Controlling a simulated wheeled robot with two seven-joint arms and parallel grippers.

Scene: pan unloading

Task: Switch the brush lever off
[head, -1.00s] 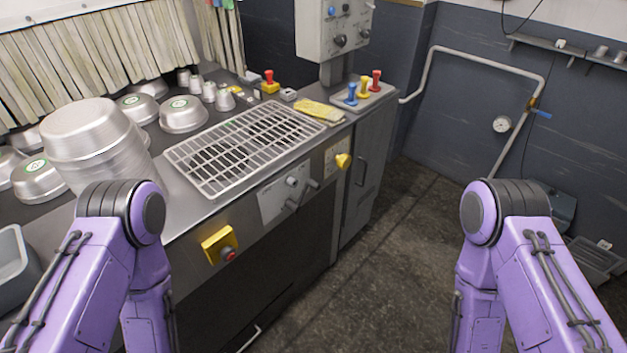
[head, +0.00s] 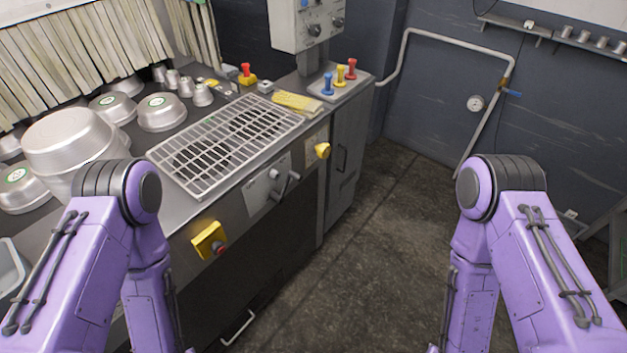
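Several coloured levers stand on a grey plate at the far right end of the counter in the head view: a blue lever (head: 328,86), a yellow lever (head: 341,78) and a red lever (head: 351,70). Another red lever (head: 246,72) stands on a yellow base farther left. I cannot tell which one is the brush lever. Both my arms show only as purple links in the foreground. Neither gripper is in view, and no arm touches a lever.
A metal grid (head: 226,147) lies on the counter, with a yellow cloth (head: 297,102) beside it. Stacked pans (head: 70,140) stand at left. A yellow switch box (head: 209,241) and yellow knob (head: 322,151) jut from the front. The floor (head: 370,245) to the right is clear.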

